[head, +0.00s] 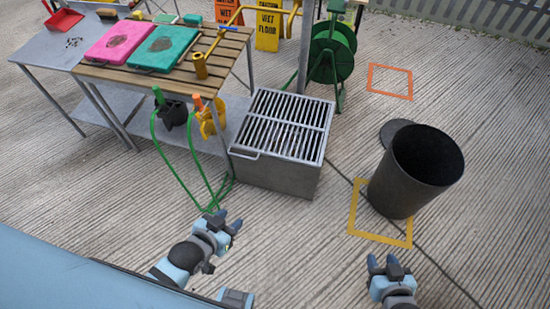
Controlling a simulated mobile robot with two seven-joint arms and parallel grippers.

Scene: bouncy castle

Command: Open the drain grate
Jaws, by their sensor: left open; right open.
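The drain grate (287,124) is a silver slatted panel lying flat and closed on top of a grey metal box (272,178). A small handle (244,153) sticks out at its front left corner. My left gripper (224,217) is open and empty, in front of the box and apart from it. My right gripper (385,263) is open and empty, at the lower right, in front of the black bin. Neither gripper touches the grate.
A wooden slatted table (215,68) with pink and teal pads stands left of the box. A black bin (413,172) stands on a yellow floor outline at right. A green hose reel (331,52) stands behind. Floor in front is clear.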

